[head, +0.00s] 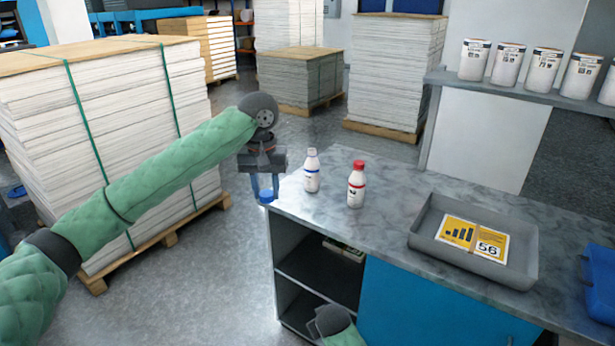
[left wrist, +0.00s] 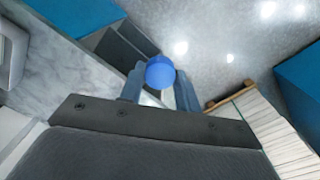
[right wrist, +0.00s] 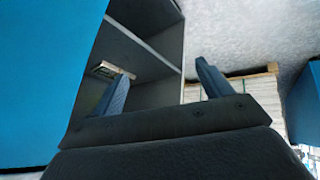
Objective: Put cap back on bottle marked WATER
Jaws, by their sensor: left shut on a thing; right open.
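A white bottle with a blue band (head: 311,171) stands upright on the counter; its top is white and shows no blue cap, and its label is too small to read. A second white bottle with a red cap (head: 356,184) stands upright to its right. My left gripper (head: 265,194) is shut on a blue cap (head: 266,196), held at the counter's left end, left of the bottles. The cap also shows between the fingers in the left wrist view (left wrist: 160,73). My right gripper (right wrist: 165,85) is open and empty, low in front of the cabinet's open shelves.
A grey tray (head: 420,238) with a yellow and white card lies on the counter (head: 390,190), right of the bottles. A blue bin (head: 600,270) is at the right edge. Several white cans line a raised shelf (head: 520,93) behind. The counter around the bottles is clear.

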